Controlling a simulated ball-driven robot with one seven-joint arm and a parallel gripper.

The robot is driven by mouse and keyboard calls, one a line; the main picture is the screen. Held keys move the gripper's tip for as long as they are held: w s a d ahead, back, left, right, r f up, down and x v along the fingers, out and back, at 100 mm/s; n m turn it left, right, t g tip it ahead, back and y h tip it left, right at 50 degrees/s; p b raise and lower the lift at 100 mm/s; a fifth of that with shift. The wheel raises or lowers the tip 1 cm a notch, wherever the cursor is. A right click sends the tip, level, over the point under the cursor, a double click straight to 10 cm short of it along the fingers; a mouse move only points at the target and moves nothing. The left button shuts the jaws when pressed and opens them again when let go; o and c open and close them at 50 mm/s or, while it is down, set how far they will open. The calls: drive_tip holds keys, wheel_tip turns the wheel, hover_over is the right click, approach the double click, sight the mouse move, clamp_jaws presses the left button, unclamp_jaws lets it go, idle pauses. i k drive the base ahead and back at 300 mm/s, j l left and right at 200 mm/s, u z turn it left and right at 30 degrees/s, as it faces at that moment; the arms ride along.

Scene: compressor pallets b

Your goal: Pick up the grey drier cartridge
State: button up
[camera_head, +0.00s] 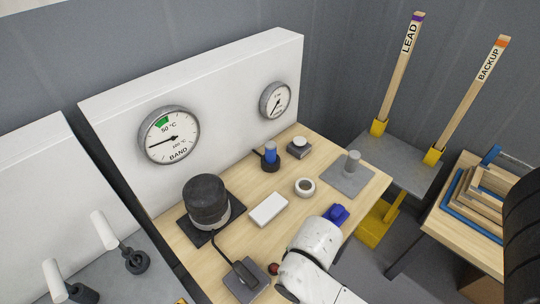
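Behind stands a white gauge panel (220,95). Two upright levers (397,75) (468,100) rise at the right.

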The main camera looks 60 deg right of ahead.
sight(352, 161)
drive_tip(key=z, duration=1.45)
drive_tip(key=l+u, duration=0.25)
drive_tip(key=u, duration=0.25)
drive_tip(key=k+l+u, duration=0.1)
drive_tip(key=u, duration=0.35)
drive_tip(key=k+l+u, duration=0.1)
drive_tip(key=l+u, duration=0.25)
drive_tip(key=u, duration=0.15)
